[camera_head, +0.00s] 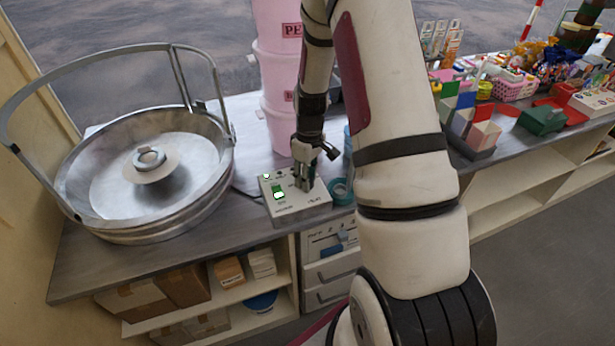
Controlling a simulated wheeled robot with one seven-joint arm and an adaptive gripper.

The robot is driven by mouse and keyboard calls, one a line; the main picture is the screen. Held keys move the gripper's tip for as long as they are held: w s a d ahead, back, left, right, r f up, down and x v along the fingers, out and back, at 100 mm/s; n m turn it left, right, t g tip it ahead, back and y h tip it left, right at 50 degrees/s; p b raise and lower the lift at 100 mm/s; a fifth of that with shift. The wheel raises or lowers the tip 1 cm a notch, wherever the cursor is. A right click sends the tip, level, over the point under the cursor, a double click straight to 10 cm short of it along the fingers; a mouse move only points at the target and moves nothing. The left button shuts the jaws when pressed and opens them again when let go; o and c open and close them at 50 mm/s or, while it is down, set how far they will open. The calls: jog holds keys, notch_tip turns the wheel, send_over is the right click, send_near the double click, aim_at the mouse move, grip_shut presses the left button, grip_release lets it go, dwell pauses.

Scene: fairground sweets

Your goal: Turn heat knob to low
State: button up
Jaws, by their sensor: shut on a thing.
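A light grey control box (288,207) with green lit switches stands on the counter, right of a large metal bowl machine. My gripper (303,186) points down at the right part of the box's top face. It is shut on the heat knob there. The knob is hidden by the fingers, so its pointer and setting cannot be read. The printed marks on the box are too small to read.
The metal bowl machine (118,208) with its raised hoop frame fills the counter's left. Stacked pink tubs (277,85) stand behind the box. A teal tape roll (341,191) lies close to its right. Coloured boxes and sweets crowd the right counter. Shelves with cartons (130,299) are below.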

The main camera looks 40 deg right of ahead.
jog(key=shift+o, duration=0.2)
jog(key=shift+m, duration=0.4)
jog(key=m, duration=0.5)
jog(key=shift+m+b, duration=0.3)
jog(key=shift+b, duration=0.05)
jog(key=m, duration=0.5)
jog(key=shift+t+b, duration=0.3)
jog(key=shift+b, duration=0.05)
jog(key=shift+s+m, duration=0.1)
jog(key=shift+m, duration=0.2)
jog(key=o, duration=1.1)
jog(key=shift+o, duration=0.2)
jog(key=shift+r, duration=0.1)
notch_tip(320, 180, up, 12)
jog(key=shift+s+d, duration=0.2)
